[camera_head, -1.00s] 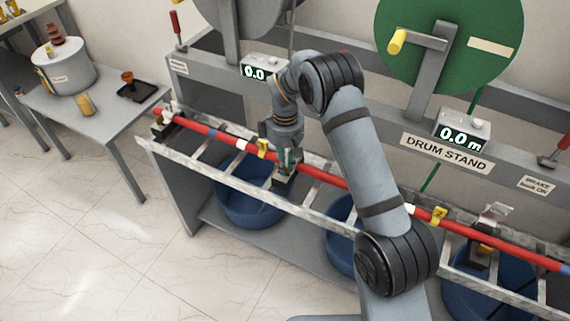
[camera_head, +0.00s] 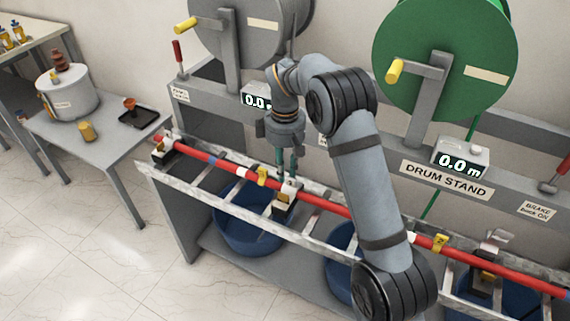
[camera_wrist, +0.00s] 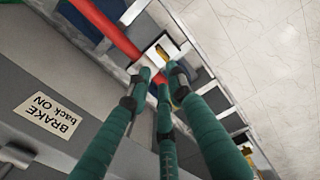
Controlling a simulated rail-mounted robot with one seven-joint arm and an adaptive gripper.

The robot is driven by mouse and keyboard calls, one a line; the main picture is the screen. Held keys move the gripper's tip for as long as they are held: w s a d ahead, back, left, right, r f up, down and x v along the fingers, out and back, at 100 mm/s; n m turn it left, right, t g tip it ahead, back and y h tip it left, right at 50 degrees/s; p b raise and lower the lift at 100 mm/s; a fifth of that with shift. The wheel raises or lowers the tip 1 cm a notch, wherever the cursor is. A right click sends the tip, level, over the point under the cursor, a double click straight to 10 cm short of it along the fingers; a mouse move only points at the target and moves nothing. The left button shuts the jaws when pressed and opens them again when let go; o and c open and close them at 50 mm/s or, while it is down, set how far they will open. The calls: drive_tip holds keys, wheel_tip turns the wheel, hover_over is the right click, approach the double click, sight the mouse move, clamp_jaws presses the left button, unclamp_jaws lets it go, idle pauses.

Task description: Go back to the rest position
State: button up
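My gripper (camera_head: 287,170) hangs fingers-down over the red cable (camera_head: 338,208), just above a black holder with a white top (camera_head: 286,196). The white-topped holder (camera_wrist: 162,48) shows beyond the tips there, beside the red cable (camera_wrist: 108,30). My arm is bent, with its elbow in front of the drum stand (camera_head: 445,180).
A green drum (camera_head: 440,95) and a grey drum (camera_head: 262,40) stand behind. Blue bins (camera_head: 240,225) sit under the ladder-like tray (camera_head: 225,205). A side table (camera_head: 85,130) at left carries a white pot (camera_head: 67,92). Floor at the front left is clear.

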sight(285, 200)
wheel_tip(285, 200, up, 2)
drive_tip(key=shift+r, duration=0.15)
idle(0.5)
wheel_tip(285, 200, down, 12)
drive_tip(key=shift+f, duration=0.15)
idle(0.5)
